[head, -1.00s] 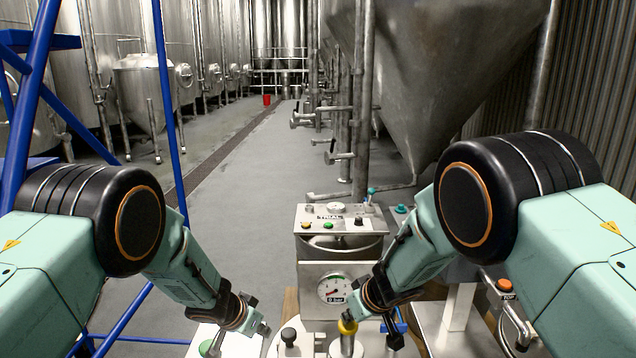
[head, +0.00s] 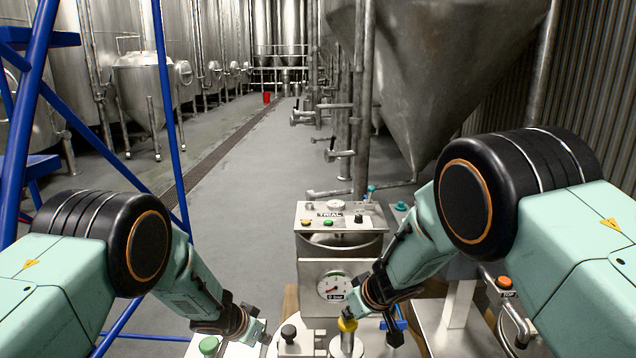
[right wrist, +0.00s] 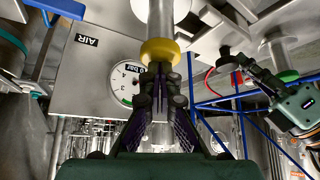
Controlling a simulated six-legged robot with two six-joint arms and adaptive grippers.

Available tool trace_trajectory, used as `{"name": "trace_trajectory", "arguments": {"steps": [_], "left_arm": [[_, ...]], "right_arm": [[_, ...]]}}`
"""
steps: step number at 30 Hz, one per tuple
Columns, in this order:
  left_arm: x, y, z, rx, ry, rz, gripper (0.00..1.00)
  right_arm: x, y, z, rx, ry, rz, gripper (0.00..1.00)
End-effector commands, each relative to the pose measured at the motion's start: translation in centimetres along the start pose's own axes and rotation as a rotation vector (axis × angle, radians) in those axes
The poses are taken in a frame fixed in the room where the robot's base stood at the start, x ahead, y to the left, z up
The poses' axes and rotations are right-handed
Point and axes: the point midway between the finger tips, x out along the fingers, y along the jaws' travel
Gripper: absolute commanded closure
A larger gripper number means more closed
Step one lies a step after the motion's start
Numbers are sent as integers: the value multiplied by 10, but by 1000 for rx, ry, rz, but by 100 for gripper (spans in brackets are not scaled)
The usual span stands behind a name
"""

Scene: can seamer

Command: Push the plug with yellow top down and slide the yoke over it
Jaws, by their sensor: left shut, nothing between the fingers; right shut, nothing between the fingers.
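The plug with the yellow top (head: 347,325) stands upright on the pale machine top, its metal stem below the yellow ring. My right gripper (head: 356,304) is shut and empty, its tips right at the yellow top. In the right wrist view, the shut fingers (right wrist: 162,84) overlap the yellow ring (right wrist: 160,53); contact is unclear. A black knob (head: 288,333) stands on a pale plate left of the plug; this may be the yoke, but its shape is unclear. My left gripper (head: 258,330) is shut and empty, just left of that knob.
A green button (head: 208,345) is left of my left gripper. A pressure gauge panel (head: 333,286) and a TRIAL control box (head: 340,216) stand behind the plug. A blue part (head: 400,325) lies right of it. An orange button (head: 504,282) is further right.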

Motion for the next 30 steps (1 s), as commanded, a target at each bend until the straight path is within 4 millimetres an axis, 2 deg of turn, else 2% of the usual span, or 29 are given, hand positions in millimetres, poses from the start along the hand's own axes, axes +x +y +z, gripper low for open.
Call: {"name": "trace_trajectory", "arguments": {"steps": [8, 30], "left_arm": [[1, 2, -1, 1, 0, 0, 100], [8, 25, -11, 1, 0, 1, 100]], "right_arm": [[1, -1, 3, 1, -6, -2, 100], [1, -1, 3, 1, -5, -2, 100]]}}
